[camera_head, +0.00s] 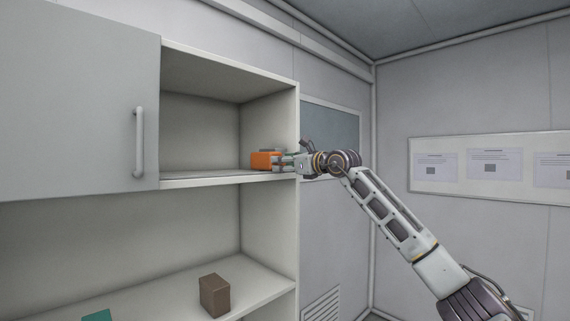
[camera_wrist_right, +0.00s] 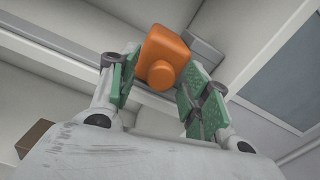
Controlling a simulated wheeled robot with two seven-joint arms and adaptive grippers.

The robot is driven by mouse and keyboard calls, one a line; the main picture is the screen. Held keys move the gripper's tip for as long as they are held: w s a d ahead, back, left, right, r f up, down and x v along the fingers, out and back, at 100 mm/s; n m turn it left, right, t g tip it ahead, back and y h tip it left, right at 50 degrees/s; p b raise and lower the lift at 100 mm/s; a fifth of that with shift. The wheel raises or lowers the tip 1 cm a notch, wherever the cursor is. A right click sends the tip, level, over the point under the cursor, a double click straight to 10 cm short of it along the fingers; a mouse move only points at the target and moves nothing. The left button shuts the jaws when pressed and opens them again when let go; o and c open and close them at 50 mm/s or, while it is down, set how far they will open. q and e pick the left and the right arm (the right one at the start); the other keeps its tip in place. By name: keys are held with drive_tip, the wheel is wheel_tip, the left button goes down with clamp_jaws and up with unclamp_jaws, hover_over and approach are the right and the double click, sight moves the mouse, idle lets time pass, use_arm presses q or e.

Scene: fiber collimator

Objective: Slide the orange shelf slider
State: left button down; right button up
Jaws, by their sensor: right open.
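The orange slider (camera_head: 264,160) sits at the right end of the upper shelf (camera_head: 200,181), close to the cabinet's right side wall. In the right wrist view the orange slider (camera_wrist_right: 162,60) shows as a rounded block with a round knob facing the camera. My right gripper (camera_head: 283,161) reaches in from the right at the shelf's front edge. In the wrist view its green-padded fingers (camera_wrist_right: 157,82) are open, one on each side of the slider. I cannot tell whether the pads touch it. My left gripper is not in view.
A grey door with a vertical handle (camera_head: 139,142) covers the cabinet's left part. A brown block (camera_head: 214,296) and a teal object (camera_head: 97,316) are on the lower shelf. The upper shelf left of the slider is clear. The cabinet's right wall (camera_head: 270,130) is close to my gripper.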

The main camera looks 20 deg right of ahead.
drive_tip(key=shift+s, duration=0.15)
drive_tip(key=v, duration=1.1)
drive_tip(key=shift+s+d, duration=0.2)
drive_tip(key=shift+s, duration=0.1)
drive_tip(key=shift+r, duration=0.1)
idle(0.6)
